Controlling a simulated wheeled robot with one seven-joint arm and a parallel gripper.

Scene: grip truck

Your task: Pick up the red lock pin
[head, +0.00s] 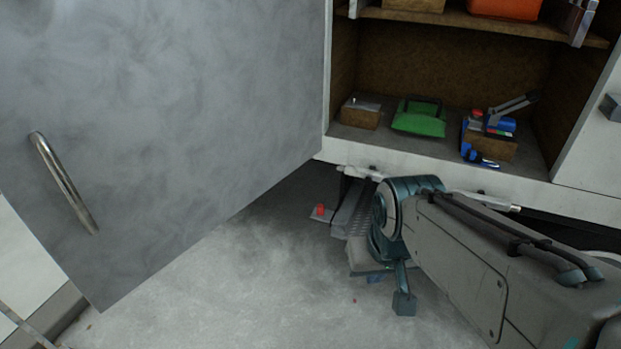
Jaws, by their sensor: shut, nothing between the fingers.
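A small red piece, likely the red lock pin (320,210), shows at the left end of a grey metal step assembly under the truck's open compartment. It is too small to make out its shape. My arm reaches in from the lower right, and its teal end section covers part of the step. My gripper (403,302) appears to be the small dark part below that section, to the right of and lower than the red piece. It is shut and empty, apart from the red piece. Much of the wrist is hidden behind my arm.
A large grey door (180,110) with a metal handle (64,183) hangs open at left. The open compartment's lower shelf (445,148) holds a brown block (361,113), a green case (418,118) and blue tools (508,124). An orange box (505,8) sits above. Floor left of the step is clear.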

